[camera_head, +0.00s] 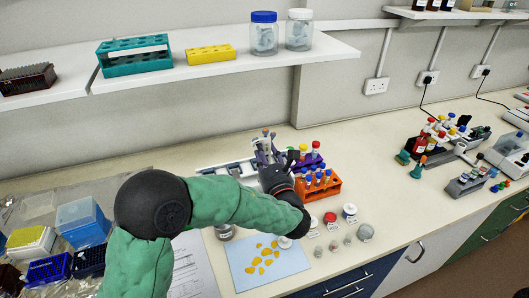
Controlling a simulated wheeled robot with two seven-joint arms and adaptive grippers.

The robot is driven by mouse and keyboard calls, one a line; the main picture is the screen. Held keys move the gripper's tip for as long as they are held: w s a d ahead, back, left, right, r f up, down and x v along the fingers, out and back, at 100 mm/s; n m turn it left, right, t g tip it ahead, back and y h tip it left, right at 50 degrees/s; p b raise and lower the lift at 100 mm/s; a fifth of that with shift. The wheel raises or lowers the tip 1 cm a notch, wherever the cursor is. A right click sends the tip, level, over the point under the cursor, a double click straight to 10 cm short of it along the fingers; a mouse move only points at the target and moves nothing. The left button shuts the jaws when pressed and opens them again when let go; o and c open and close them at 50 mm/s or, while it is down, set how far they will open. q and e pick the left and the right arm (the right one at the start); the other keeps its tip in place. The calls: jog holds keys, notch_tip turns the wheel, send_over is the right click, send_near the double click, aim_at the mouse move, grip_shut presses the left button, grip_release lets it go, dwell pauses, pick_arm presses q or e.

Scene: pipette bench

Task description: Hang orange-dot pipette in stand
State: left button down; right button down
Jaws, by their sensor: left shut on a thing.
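My left gripper (270,156) is at the middle of the bench, at the end of my green arm. It is shut on a slim pale thing (266,141), which looks like a pipette and stands roughly upright above the fingers. Its lower part is hidden by the gripper, and no orange dot can be made out. A pale grey piece of equipment (236,168) lies just left of the gripper, partly covered by my arm. I cannot tell whether it is the stand. My right gripper is not in view.
An orange tube rack (326,189) with coloured caps stands close right of the gripper. Small jars (349,211) and a blue sheet with orange pieces (245,274) lie in front. A wall shelf (225,66) overhangs behind. Bare bench (375,150) lies to the right.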

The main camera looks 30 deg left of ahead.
pick_arm(q)
jog(key=shift+w+a, duration=0.1)
jog(key=shift+a, duration=0.1)
jog(key=shift+w+a, duration=0.45)
jog(key=shift+a, duration=0.15)
jog(key=shift+w+a, duration=0.15)
dwell(0.5)
jog(key=shift+f+b+x, duration=0.2)
jog(key=shift+b+x, duration=0.3)
jog(key=shift+x, duration=0.7)
jog(key=shift+w+a, duration=0.1)
jog(key=shift+a, duration=0.1)
jog(key=shift+b+x, duration=0.3)
jog(key=shift+x, duration=0.55)
jog(key=shift+f, duration=0.1)
jog(key=shift+f+b, duration=0.1)
jog(key=shift+b, duration=0.2)
